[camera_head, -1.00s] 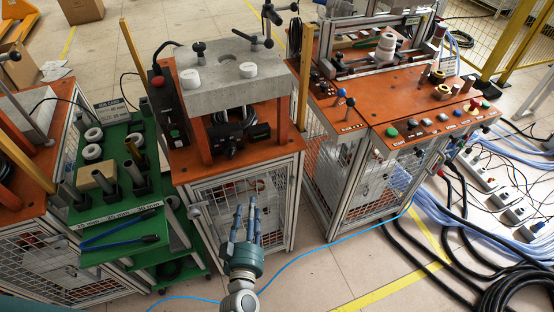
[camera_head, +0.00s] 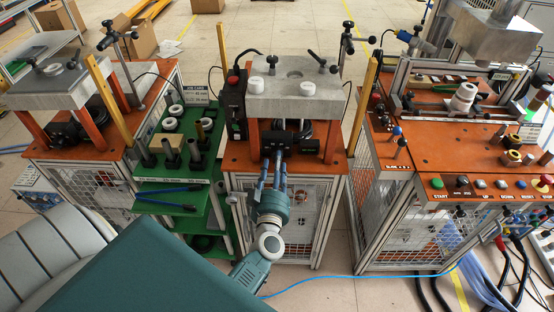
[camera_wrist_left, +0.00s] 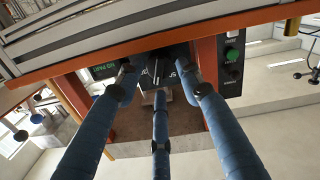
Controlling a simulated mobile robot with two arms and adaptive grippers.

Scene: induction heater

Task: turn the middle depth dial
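The middle machine (camera_head: 298,92) has a grey block on orange posts, with black units below it at the front of its orange top. The black unit at the front left, apparently the depth dial (camera_head: 276,141), is partly hidden by my fingers. My left gripper (camera_head: 273,158) points at it from the front, with its blue fingers spread. In the left wrist view, the fingers of the gripper (camera_wrist_left: 157,75) are apart, with the dark unit (camera_wrist_left: 168,78) between and beyond their tips. I cannot tell whether they touch it. My right gripper is out of view.
A green rack (camera_head: 185,182) with upright tubes stands left of the middle machine. A similar machine (camera_head: 68,80) stands at the far left. An orange control bench (camera_head: 445,165) with buttons stands at the right. A blue cable (camera_head: 350,276) crosses the floor.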

